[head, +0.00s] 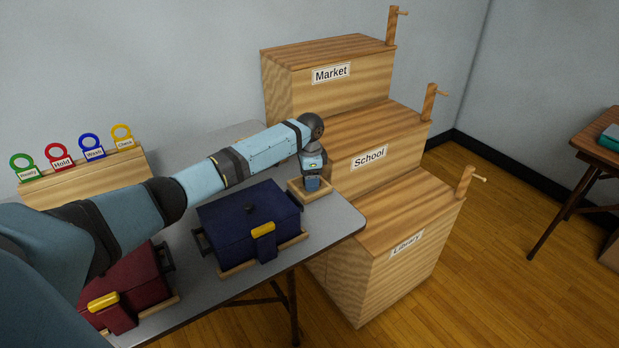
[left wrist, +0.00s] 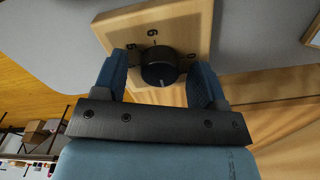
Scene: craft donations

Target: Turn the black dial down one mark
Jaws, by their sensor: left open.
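The black dial (left wrist: 160,66) sits on a light wooden board with printed marks around it, seen in the left wrist view. The board (head: 322,193) lies at the right end of the grey table in the head view, where my left gripper (head: 312,184) hides the dial. In the left wrist view my left gripper (left wrist: 162,80) is open, with one blue finger on each side of the dial. I cannot tell whether the fingers touch it. The dial's pointer setting is not clear. My right gripper is not in view.
A navy box (head: 240,215) with a yellow latch stands beside the dial board, and a dark red box (head: 140,282) is nearer. Wooden steps labelled Market, School and Library (head: 400,240) stand right of the table. Coloured ring tags (head: 91,146) stand at the back left.

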